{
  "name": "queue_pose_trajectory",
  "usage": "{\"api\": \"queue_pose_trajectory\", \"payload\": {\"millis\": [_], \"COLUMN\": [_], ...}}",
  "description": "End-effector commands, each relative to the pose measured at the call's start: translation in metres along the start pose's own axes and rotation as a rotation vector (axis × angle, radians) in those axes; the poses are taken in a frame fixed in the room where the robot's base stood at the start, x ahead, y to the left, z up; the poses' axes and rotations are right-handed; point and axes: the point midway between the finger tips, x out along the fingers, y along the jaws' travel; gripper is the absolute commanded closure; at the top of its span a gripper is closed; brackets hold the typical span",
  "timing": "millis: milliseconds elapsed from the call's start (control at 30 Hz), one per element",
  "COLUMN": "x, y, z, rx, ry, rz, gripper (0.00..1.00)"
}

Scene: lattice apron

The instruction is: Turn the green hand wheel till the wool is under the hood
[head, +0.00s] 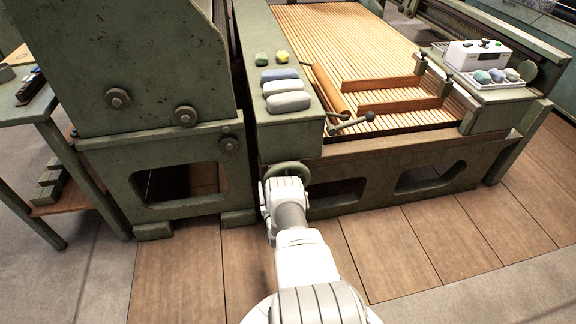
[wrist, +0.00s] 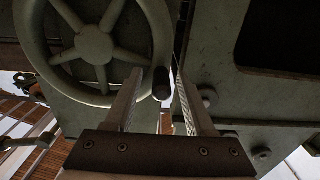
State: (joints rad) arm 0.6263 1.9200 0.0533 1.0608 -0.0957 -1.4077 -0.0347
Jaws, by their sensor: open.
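The green hand wheel (head: 289,168) is on the front of the machine frame, partly hidden by my arm in the head view. In the wrist view the spoked wheel (wrist: 94,45) fills the upper left, with a dark handle knob (wrist: 162,84) on its rim. My gripper (wrist: 161,76) is open, and the knob shows between its fingertips. I cannot tell whether either finger touches it. The slatted lattice apron (head: 345,38) lies behind, with no wool clearly on it. A big green housing (head: 150,60) stands to the left; I cannot tell whether it is the hood.
Grey and blue rolls (head: 288,102) and small yellow-green tufts (head: 282,57) lie on the ledge (head: 275,135). Brown wooden bars (head: 400,105) and a lever (head: 350,124) sit at the apron's front. A white box (head: 478,54) and several tufts stand right. Plank floor is clear in front.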

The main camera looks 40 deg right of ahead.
Motion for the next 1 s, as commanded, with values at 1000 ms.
{"api": "queue_pose_trajectory", "payload": {"millis": [1000], "x": [-0.079], "y": [0.000], "z": [0.000], "rx": [0.000], "ry": [-0.002], "rz": [0.000], "gripper": [0.45]}}
